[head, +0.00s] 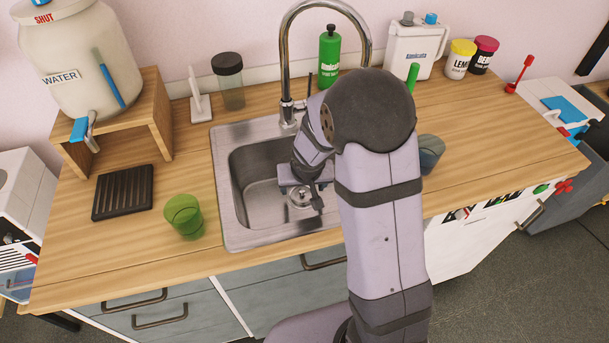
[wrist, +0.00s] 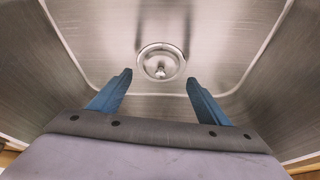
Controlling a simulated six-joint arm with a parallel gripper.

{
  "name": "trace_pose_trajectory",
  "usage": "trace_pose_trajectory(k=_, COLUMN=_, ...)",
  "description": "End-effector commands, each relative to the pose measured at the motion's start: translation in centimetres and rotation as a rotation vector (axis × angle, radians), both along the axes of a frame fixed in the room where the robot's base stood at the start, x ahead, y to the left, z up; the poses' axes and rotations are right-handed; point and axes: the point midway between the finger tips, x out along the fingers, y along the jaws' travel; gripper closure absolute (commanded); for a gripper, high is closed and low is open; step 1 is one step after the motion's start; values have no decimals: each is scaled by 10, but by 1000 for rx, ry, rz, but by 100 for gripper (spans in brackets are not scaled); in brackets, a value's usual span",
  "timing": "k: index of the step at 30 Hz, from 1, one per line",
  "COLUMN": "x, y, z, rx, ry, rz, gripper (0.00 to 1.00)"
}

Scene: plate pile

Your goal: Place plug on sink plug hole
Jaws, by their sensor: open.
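In the wrist view, a round metal fitting (wrist: 161,63) with a small raised knob at its centre lies on the sink floor. It looks like the plug sitting at the plug hole, but I cannot tell the two apart or whether it is fully seated. The fitting also shows in the head view (head: 298,196), partly behind my gripper. My gripper (wrist: 159,78) is open and empty inside the sink basin, pointing down. In the wrist view the fitting appears between and just beyond its two blue fingertips, apart from both. The metal sink (head: 227,222) is partly hidden by my arm.
A tall curved faucet (head: 285,60) rises behind the basin. A green cup (head: 184,216) stands left of the sink, and a dark blue-grey cup (head: 431,152) stands right of it. The sink's walls surround my gripper. A green bottle (head: 329,60) stands behind.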

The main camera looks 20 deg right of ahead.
Motion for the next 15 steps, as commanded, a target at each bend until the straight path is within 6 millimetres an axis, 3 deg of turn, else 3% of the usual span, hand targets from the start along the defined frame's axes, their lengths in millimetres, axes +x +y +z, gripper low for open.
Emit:
trace_pose_trajectory(k=6, x=-14, y=2, z=40, rx=0, ry=-4, rz=-1, gripper=30)
trace_pose_trajectory(k=15, x=-31, y=5, z=76, rx=0, ry=-2, rz=0, gripper=30)
